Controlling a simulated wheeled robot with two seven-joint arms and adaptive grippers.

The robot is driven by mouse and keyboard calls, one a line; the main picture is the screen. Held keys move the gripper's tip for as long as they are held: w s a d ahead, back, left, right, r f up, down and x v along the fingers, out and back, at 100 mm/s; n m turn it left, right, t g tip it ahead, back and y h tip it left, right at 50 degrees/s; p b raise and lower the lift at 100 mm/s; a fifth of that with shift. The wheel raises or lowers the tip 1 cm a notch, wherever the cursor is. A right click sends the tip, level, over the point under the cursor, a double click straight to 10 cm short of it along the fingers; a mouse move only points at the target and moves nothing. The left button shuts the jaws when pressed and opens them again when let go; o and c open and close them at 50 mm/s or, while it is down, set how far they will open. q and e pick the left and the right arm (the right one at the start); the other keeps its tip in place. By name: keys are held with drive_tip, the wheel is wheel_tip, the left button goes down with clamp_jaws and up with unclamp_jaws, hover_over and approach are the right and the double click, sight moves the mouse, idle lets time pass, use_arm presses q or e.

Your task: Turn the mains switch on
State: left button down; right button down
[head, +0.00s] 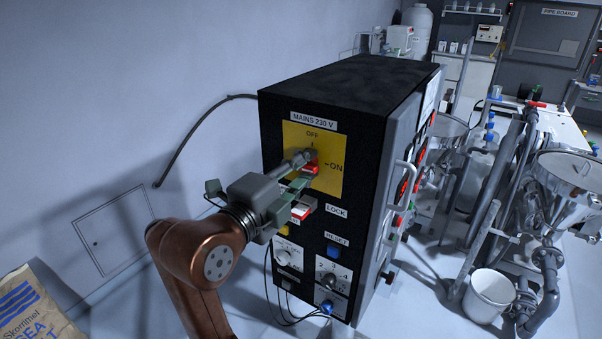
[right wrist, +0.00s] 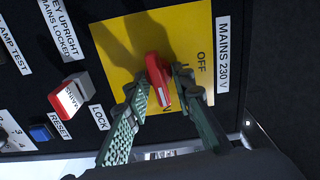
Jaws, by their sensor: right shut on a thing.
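The mains switch is a red handle (head: 311,168) on a yellow plate (head: 330,184) on the front of a black cabinet. OFF is printed at the plate's top and ON at its right. In the right wrist view the red handle (right wrist: 158,80) has a white mark at its lower end, which points roughly towards the partly hidden ON; OFF is off to the right side. My right gripper (head: 306,170) is shut on the handle, one finger on each side, and covers part of the plate. My left gripper is not in view.
A blue RESET button (head: 332,251) and knobs sit lower. A paper sack (head: 38,305) stands at bottom left, and a white bucket (head: 490,295) and pipework at right.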

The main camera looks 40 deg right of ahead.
drive_tip(key=shift+f+m, duration=0.1)
drive_tip(key=shift+m, duration=0.3)
drive_tip(key=shift+b, duration=0.3)
drive_tip(key=c, duration=2)
unclamp_jaws()
drive_tip(key=shift+a, duration=0.1)
drive_tip(key=v, duration=1.2)
drive_tip(key=shift+w, duration=0.1)
